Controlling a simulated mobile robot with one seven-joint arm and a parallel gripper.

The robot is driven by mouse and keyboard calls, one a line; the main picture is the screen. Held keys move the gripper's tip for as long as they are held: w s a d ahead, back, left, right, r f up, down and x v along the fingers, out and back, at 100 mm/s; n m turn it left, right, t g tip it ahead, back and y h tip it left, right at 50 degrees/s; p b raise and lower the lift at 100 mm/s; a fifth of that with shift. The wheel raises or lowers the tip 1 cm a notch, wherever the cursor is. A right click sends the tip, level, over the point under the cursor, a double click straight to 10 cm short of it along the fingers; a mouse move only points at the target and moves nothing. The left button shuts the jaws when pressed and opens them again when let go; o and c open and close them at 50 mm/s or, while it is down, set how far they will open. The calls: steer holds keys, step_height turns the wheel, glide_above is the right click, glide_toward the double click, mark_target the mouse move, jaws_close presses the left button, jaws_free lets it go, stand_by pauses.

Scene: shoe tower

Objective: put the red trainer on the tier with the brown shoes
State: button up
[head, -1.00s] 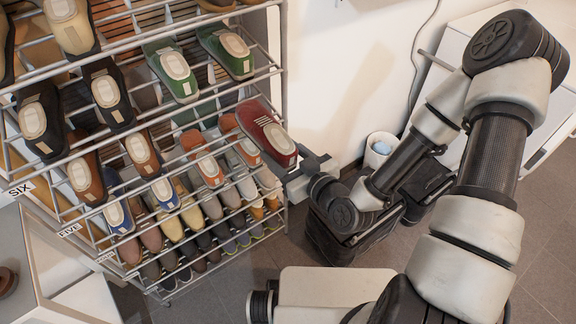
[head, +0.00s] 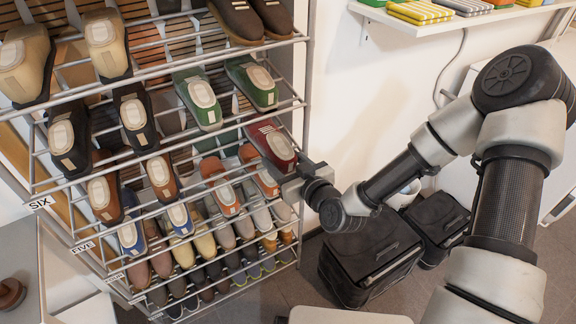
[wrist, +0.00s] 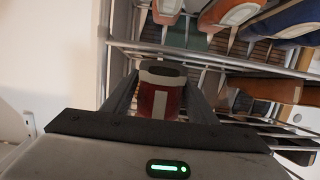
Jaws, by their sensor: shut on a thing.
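The red trainer (head: 272,144) has pale laces and a pale insole, and is at the right end of the rack. It also shows in the wrist view (wrist: 160,102), between the two fingers. My gripper (head: 292,182) is shut on its near end. Two brown shoes (head: 160,174) with pale insoles stand on the left part of a middle tier, below the black and green pairs. The trainer is in line with this tier, right of its bare stretch. I cannot tell whether its sole touches the rails.
The metal shoe rack (head: 303,98) has several filled tiers. Green shoes (head: 200,98) stand just above and orange shoes (head: 220,190) just below. Dark brown shoes (head: 240,18) stand higher up. Black cases (head: 370,250) are on the floor to the right, under a white wall shelf (head: 420,22).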

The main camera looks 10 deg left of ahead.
steer(key=w+a, duration=0.2)
steer(key=w+a+r+p, duration=0.1)
steer(key=w, duration=0.2)
steer(key=w+a, duration=0.2)
steer(key=shift+w+a+r, duration=0.2)
steer(key=shift+a, duration=0.1)
step_height(320, 180, down, 3)
steer(key=b, duration=0.3)
steer(key=shift+w+a+f, duration=0.1)
steer(key=shift+w+f, duration=0.05)
steer(key=shift+f, duration=0.05)
steer(key=o, duration=1.7)
steer(key=shift+s+d+f+b, duration=0.2)
steer(key=shift+s+d+b, duration=0.15)
steer(key=shift+s+d, duration=1.3)
steer(key=shift+s+d+f+b, duration=0.3)
steer(key=shift+s+d, duration=0.9)
steer(key=shift+s, duration=0.9)
steer(key=shift+s+d+f+b, duration=0.15)
steer(key=shift+s+d+b, duration=0.25)
steer(key=shift+s+d, duration=1.25)
steer(key=shift+s+a, duration=0.2)
